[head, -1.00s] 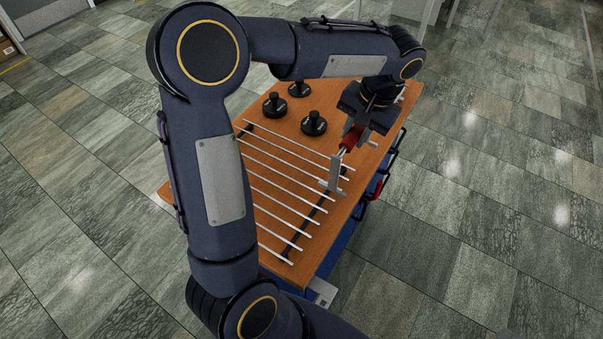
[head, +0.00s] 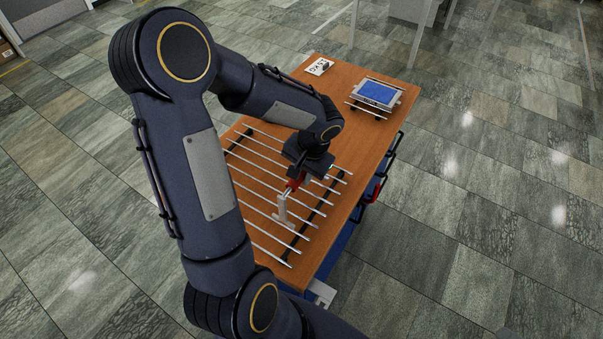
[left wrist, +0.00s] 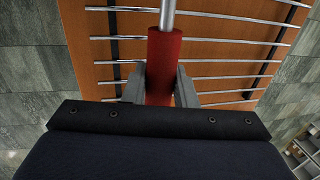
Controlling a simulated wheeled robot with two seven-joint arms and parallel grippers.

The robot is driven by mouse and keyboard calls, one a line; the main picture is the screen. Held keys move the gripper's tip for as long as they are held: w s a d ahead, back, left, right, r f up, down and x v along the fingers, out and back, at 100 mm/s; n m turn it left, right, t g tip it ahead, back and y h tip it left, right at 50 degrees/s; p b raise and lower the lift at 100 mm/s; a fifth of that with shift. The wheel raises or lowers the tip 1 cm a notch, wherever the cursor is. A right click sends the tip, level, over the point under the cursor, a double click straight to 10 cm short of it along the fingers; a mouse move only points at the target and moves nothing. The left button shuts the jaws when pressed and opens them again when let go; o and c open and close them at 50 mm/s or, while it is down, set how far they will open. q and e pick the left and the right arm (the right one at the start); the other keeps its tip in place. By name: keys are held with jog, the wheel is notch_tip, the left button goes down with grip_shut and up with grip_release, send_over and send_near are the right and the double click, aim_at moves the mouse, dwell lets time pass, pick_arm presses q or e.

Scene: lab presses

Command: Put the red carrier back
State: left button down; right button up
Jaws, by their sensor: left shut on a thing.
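The red carrier has a red grip (head: 296,183) with a metal rod and a pale grey end piece (head: 282,208). My left gripper (head: 294,176) is shut on the red grip, above the silver bars of the rack (head: 262,235). In the left wrist view, the carrier's red grip (left wrist: 164,55) sits between the two grey fingers (left wrist: 160,88), and its rod runs up out of the picture. I cannot tell whether the end piece touches the bars. My right gripper is not in view.
The wooden table (head: 345,150) carries a blue-screened device (head: 377,93) and a small white card (head: 319,66) at its far end. Black handles and a red part (head: 373,190) show along its right side. The tabletop between rack and device is clear.

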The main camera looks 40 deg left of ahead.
pick_arm(q)
jog(key=shift+f, duration=0.25)
jog(key=shift+f, duration=0.15)
jog(key=c, duration=1.2)
grip_release()
jog(key=shift+o, duration=0.2)
